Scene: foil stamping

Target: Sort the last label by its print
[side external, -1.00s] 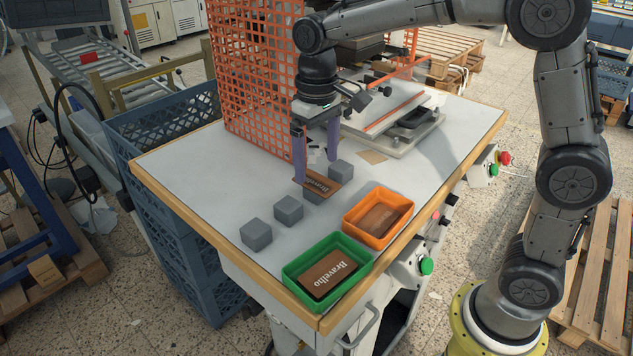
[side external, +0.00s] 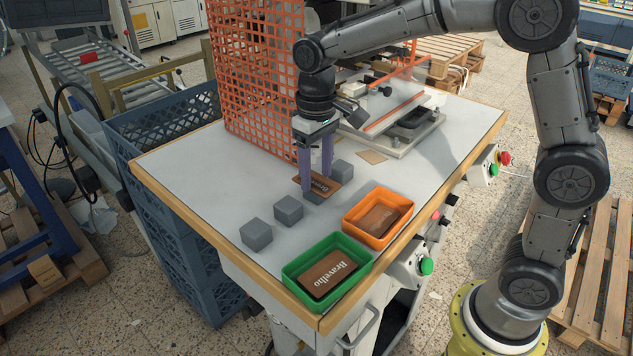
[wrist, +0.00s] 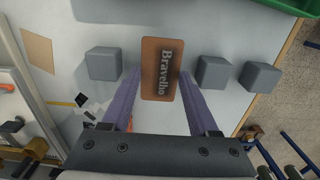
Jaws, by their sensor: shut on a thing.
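The last label, brown with the white word "Bravelho" (side external: 322,184), sits over a grey block mostly hidden beneath it. The wrist view shows its print clearly between the fingers (wrist: 161,69). My gripper (side external: 316,184) is shut on the label's edges, one purple finger on each side. The green tray (side external: 289,271) at the table's front corner holds a label also printed "Bravelho" (side external: 328,276). The orange tray (side external: 349,223) beside it holds a brown label (side external: 381,219), whose print I cannot make out.
Grey blocks stand bare in the same row: two toward the front (side external: 256,234) (side external: 288,210) and one behind the label (side external: 342,172). An orange mesh guard (side external: 250,90) and a stamping press base (side external: 395,125) stand behind. A tan sheet (side external: 373,157) lies near the press.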

